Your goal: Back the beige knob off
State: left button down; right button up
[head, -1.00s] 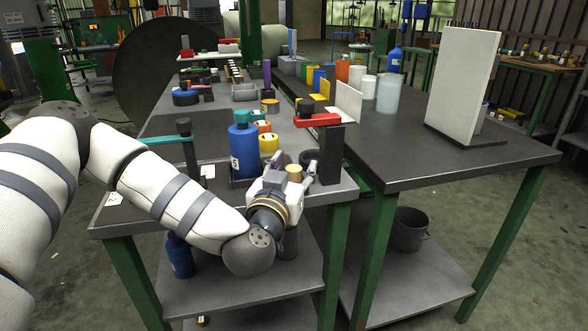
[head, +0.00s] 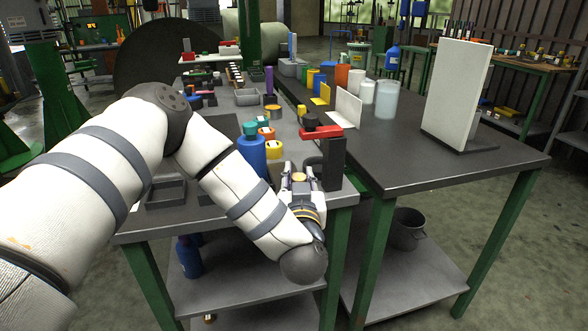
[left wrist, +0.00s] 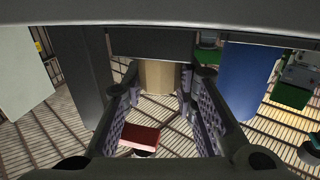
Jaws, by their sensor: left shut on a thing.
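The beige knob (head: 299,177) sits between the fingers of my left gripper (head: 300,182), at the front edge of the near table. In the left wrist view the beige knob (left wrist: 158,77) shows as a short cylinder below a dark block, with a finger on each side. My left gripper is shut on it. Most of the knob's sides and what it is fixed to are hidden by the fingers. My right gripper is in neither view.
A white panel (head: 459,92) stands on the right table, whose front is bare.

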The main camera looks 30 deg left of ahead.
pick_arm(q)
jog(key=shift+w+d+r+n+g+y, duration=0.1)
jog(key=shift+r+n+g+y, duration=0.05)
jog(key=shift+n+g+y, duration=0.95)
jog(key=n+g+y, duration=0.3)
jog(key=g, duration=0.1)
jog(key=shift+f, duration=0.2)
jog(key=n+g+y, duration=0.1)
jog(key=g, duration=0.1)
jog(key=n+g+y+b, duration=0.1)
jog(key=n+g, duration=0.1)
jog(key=shift+f+g, duration=0.1)
jog(key=shift+g, duration=0.3)
jog(key=shift+n+g+b, duration=0.6)
jog(key=shift+n+g, duration=0.7)
jog(key=shift+g, duration=0.4)
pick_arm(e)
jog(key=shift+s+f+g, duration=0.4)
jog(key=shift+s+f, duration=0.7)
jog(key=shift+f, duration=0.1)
pick_arm(q)
jog(key=c, duration=1.3)
grip_release()
